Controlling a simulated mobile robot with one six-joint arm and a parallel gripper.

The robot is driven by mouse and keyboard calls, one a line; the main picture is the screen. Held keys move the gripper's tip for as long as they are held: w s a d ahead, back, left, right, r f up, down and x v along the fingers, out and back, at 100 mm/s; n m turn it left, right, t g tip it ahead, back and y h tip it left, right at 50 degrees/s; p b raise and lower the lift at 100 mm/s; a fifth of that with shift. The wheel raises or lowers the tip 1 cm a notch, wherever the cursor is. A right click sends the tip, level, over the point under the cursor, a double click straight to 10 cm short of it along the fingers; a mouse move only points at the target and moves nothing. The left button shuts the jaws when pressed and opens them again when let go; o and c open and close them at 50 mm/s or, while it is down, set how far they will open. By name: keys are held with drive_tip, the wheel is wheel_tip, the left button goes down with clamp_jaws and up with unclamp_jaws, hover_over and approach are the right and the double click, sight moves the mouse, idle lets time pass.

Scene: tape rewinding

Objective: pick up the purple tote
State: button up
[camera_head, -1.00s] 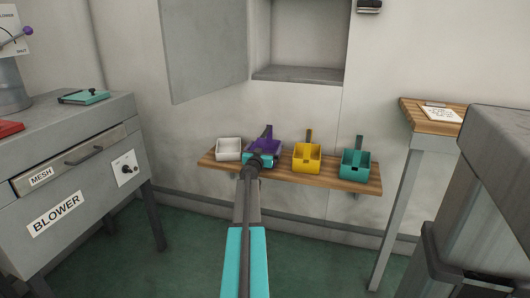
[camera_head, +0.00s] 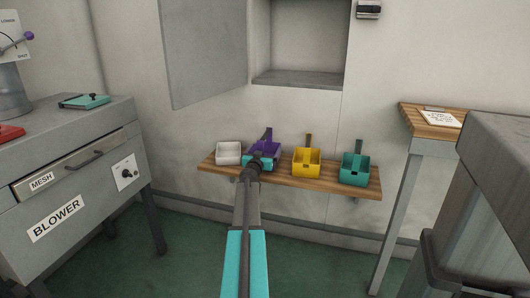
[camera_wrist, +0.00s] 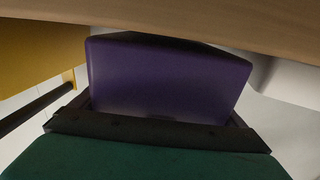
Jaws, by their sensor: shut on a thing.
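The purple tote (camera_head: 266,146) is at the wooden wall shelf, between a white tote and a yellow tote, with its handle pointing up. My gripper (camera_head: 257,162) reaches it from the front and covers much of its lower front. In the wrist view the tote's purple face (camera_wrist: 165,80) fills the middle, between the dark fingers of my gripper (camera_wrist: 160,120). My gripper is shut on the tote. Whether the tote's underside still touches the shelf is hidden.
The wooden shelf (camera_head: 225,168) also carries the white tote (camera_head: 228,153), yellow tote (camera_head: 306,168) and teal tote (camera_head: 354,174). An open wall cabinet (camera_head: 300,78) is above. The blower cabinet (camera_head: 85,190) stands left; a wood-topped table (camera_head: 432,130) stands right.

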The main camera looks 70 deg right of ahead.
wheel_tip(320, 180, up, 17)
drive_tip(key=p, duration=1.1)
drive_tip(key=shift+r, duration=0.15)
